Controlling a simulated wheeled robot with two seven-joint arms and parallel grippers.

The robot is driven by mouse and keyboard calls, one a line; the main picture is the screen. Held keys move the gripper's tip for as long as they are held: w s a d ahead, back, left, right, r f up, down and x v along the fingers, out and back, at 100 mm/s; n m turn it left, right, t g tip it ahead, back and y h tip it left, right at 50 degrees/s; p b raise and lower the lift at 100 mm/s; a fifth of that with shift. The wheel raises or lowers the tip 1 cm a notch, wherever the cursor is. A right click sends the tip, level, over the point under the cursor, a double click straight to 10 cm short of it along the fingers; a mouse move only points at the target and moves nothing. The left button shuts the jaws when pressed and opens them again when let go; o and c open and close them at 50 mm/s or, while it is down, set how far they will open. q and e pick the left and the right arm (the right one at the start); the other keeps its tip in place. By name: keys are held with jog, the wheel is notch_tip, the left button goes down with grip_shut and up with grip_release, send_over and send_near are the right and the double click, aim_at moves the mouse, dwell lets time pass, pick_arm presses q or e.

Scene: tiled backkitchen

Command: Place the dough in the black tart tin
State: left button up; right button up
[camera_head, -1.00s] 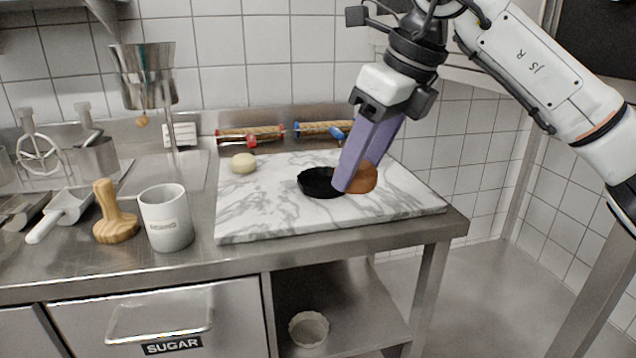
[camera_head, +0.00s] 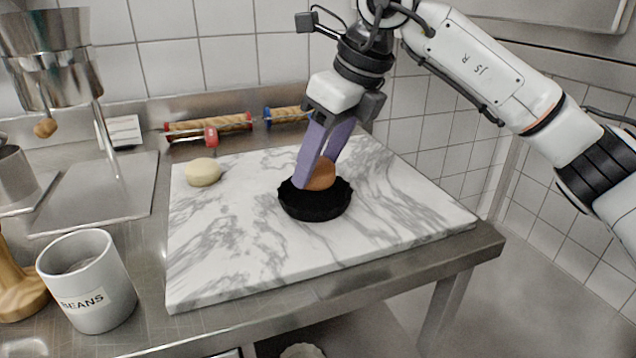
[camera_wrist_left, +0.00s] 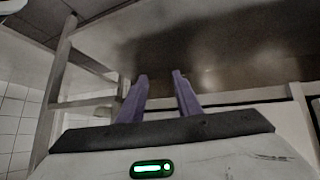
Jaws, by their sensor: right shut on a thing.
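The black tart tin (camera_head: 315,207) sits on the marble board (camera_head: 240,255), a little right of the board's middle. My right gripper (camera_head: 312,180) is shut on a smooth orange-brown dough ball (camera_head: 322,175) and holds it over the back part of the tin. The ball's lower edge is at the tin's rim; I cannot tell whether it touches the inside. A pale dough ball (camera_head: 202,172) lies at the board's back left. My left gripper (camera_wrist_left: 161,80) is open and empty in the left wrist view, near a steel surface; the head view does not show it.
Two rolling pins, one red-handled (camera_head: 208,128) and one blue-handled (camera_head: 288,116), lie behind the board. A mug marked BEANS (camera_head: 88,282) and a wooden tool (camera_head: 15,275) stand at the left. The board's front and right are clear.

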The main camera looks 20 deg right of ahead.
aim_at(319, 179)
jog(key=shift+f, duration=1.85)
jog(key=shift+b, duration=0.3)
jog(key=o, duration=0.8)
jog(key=shift+f, duration=0.15)
jog(key=shift+o, duration=0.2)
jog(key=p+v, duration=0.1)
jog(key=v, duration=1.1)
